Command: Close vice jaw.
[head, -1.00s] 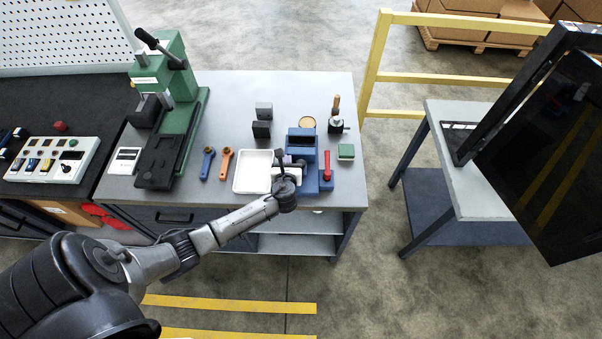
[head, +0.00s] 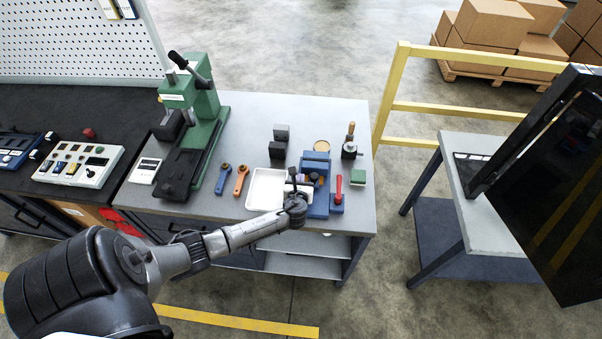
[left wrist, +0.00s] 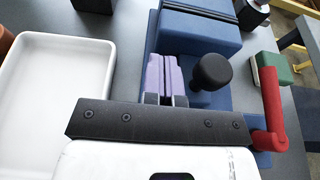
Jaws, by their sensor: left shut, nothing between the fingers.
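The blue vice (head: 317,165) stands near the front right of the grey bench. It also shows in the left wrist view (left wrist: 200,38). A red lever (left wrist: 271,95) is at its right side. A black round knob (left wrist: 211,70) stands over the vice's front part. My left gripper (left wrist: 163,62) has two purple-looking fingers lying side by side, shut and empty. They are over the vice's front part, left of the knob. I cannot tell whether they touch the vice. The gripper's own body hides the front of the vice. My right gripper is not in view.
A white tray (head: 268,204) lies just left of the vice, with my left gripper close over its right edge. A small green block (head: 358,177) is at the right. Orange (head: 241,180) and blue (head: 223,179) tools and a green press (head: 205,135) stand further left.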

